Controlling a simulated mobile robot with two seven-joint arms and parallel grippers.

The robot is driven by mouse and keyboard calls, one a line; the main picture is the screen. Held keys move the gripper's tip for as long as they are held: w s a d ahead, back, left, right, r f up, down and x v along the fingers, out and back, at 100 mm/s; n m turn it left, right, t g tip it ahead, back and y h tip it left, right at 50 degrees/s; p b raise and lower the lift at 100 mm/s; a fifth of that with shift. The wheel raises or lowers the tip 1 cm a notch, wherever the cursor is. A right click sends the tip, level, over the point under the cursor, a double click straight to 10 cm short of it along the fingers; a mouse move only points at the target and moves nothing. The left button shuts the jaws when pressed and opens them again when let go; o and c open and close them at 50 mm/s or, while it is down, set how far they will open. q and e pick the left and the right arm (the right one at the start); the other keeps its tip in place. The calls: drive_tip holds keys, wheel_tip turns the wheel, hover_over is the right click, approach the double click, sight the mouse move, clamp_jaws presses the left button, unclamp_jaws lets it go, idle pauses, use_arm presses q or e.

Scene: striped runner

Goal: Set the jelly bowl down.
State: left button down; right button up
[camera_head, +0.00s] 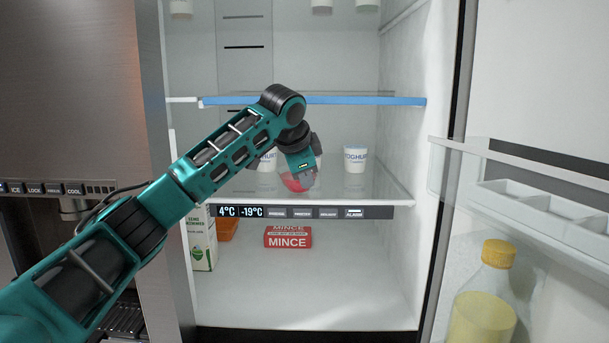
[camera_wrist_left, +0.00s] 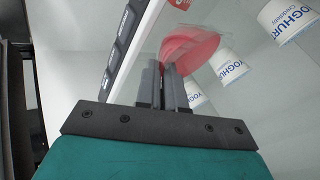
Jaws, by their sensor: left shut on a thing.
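The jelly bowl, a clear bowl with red jelly (camera_head: 297,182), is in the open fridge at the glass shelf (camera_head: 330,190) above the display panel. My left gripper (camera_head: 300,172) reaches in from the left and is shut on the bowl. In the left wrist view the fingers (camera_wrist_left: 165,82) pinch the near rim of the bowl, and the red jelly (camera_wrist_left: 192,50) shows beyond them. I cannot tell whether the bowl touches the shelf. The gripper's body hides part of the bowl in the head view. My right gripper is not in view.
A yoghurt cup (camera_head: 355,160) stands to the right of the bowl, another (camera_head: 266,162) to the left behind my arm. A blue-edged shelf (camera_head: 350,101) is above. The open door (camera_head: 530,200) is at right.

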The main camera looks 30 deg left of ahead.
use_arm(q)
drive_tip(key=c, duration=1.2)
unclamp_jaws()
drive_tip(key=shift+c, duration=0.2)
drive_tip(key=shift+r, duration=0.1)
drive_tip(key=v, duration=1.2)
drive_tip(key=w+d+f+h, duration=0.1)
drive_tip(key=w+d+f, duration=0.25)
drive_tip(key=f, duration=0.55)
drive_tip(key=w+d+f+h, duration=0.1)
drive_tip(key=w+d+f, duration=0.1)
drive_tip(key=d+f, duration=0.5)
drive_tip(key=s+d+f+t+h, duration=0.1)
drive_tip(key=s+d+f, duration=0.15)
drive_tip(key=f, duration=0.65)
drive_tip(key=s+d+f+t+h, duration=0.1)
drive_tip(key=d+f, duration=0.2)
drive_tip(key=f, duration=0.7)
drive_tip(key=s+d+f+n+h, duration=0.1)
drive_tip(key=s+d+f+n, duration=0.2)
drive_tip(key=s+f, duration=0.7)
drive_tip(key=s+f+n, duration=0.1)
drive_tip(key=s+f, duration=0.3)
drive_tip(key=s, duration=0.4)
drive_tip(key=s+f+n+t, duration=0.1)
drive_tip(key=s+f, duration=0.3)
drive_tip(key=s, duration=0.4)
drive_tip(key=shift+n+y, duration=0.4)
drive_tip(key=shift+n, duration=0.1)
